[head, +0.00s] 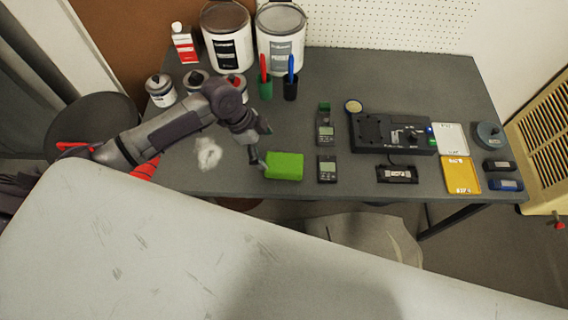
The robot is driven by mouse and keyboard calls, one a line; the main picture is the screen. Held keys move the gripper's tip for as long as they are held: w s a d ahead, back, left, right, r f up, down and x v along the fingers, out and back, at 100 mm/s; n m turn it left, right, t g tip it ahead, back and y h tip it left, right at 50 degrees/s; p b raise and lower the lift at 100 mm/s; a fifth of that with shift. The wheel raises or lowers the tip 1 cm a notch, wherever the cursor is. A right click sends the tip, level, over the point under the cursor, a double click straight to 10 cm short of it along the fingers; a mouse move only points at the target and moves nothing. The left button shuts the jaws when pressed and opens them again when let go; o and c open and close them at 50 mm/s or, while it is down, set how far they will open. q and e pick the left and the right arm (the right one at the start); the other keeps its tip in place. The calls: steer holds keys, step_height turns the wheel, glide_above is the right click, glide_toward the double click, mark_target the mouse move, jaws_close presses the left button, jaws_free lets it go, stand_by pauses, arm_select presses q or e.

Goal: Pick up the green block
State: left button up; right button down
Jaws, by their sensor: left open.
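The green block (285,166) lies on the grey table near its front edge, left of the middle. My left arm comes in from the left. My left gripper (257,163) points down just left of the green block, with a fingertip close to the block's left side. I cannot tell whether it touches. The left gripper is open and holds nothing that I can see. My right gripper is not in view.
Two handheld meters (327,169) lie just right of the block. A black device (377,133) sits further right. Paint buckets (228,40) and small cans (160,90) stand at the back left. A white crumpled thing (208,153) lies left of the gripper.

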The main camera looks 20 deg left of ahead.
mark_target(279, 161)
arm_select(q)
steer(key=x, duration=0.3)
steer(key=shift+f, duration=0.1)
steer(key=p+x, duration=0.1)
steer(key=x, duration=0.3)
steer(key=shift+d, duration=0.25)
steer(key=shift+d+f, duration=0.2)
steer(key=shift+f, duration=0.35)
steer(key=c, duration=1.2)
steer(key=shift+r, duration=0.1)
steer(key=shift+w+r, duration=0.1)
steer(key=shift+r, duration=0.4)
step_height(279, 161, up, 2)
steer(key=shift+r, duration=0.25)
steer(key=s+d+r+b, duration=0.1)
steer(key=s+d+r, duration=0.6)
steer(key=s, duration=0.2)
steer(key=shift+d+r, duration=0.25)
steer(key=shift+d, duration=0.1)
